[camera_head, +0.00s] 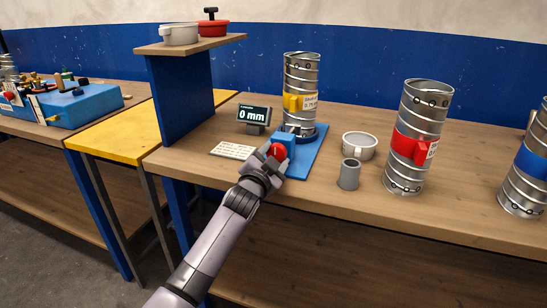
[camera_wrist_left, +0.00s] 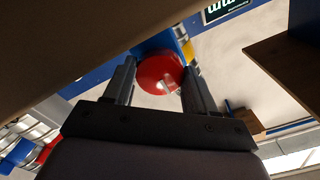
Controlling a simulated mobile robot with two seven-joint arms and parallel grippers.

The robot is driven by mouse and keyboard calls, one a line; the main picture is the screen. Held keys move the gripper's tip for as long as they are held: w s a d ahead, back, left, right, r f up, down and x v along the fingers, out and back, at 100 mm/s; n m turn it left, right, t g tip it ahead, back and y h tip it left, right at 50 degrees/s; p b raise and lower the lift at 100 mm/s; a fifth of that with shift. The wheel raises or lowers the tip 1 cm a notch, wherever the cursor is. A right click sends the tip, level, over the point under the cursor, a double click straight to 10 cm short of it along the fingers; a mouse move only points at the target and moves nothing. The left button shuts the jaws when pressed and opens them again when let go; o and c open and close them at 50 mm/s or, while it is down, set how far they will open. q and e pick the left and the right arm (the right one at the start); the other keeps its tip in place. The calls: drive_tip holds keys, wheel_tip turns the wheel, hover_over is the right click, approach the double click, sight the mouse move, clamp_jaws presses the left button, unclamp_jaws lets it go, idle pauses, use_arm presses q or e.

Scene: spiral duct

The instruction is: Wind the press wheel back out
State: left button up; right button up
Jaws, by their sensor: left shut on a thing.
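The red press wheel (camera_head: 278,152) sits on the front of a blue press block (camera_head: 285,138) on a blue base plate (camera_head: 305,156). My left gripper (camera_head: 270,160) is at the wheel, its fingers on either side of the rim. In the left wrist view the red wheel (camera_wrist_left: 160,73) lies between the two fingers (camera_wrist_left: 160,85), and a small pale mark shows on its face. A spiral duct (camera_head: 300,85) with a yellow tag stands upright in the press. A display (camera_head: 253,115) beside it reads 0 mm. My right gripper is not seen.
A duct with a red tag (camera_head: 420,125) and one with a blue tag (camera_head: 530,170) stand to the right. A grey cup (camera_head: 349,175) and a white pot (camera_head: 359,146) stand nearer. A small card (camera_head: 232,150) lies left. A blue-sided shelf (camera_head: 180,90) rises at the left.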

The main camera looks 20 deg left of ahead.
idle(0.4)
use_arm(q)
drive_tip(key=o, duration=1)
drive_tip(key=shift+o, duration=0.2)
drive_tip(key=s, duration=0.7)
drive_tip(key=shift+s+a, duration=0.1)
drive_tip(key=shift+s, duration=0.1)
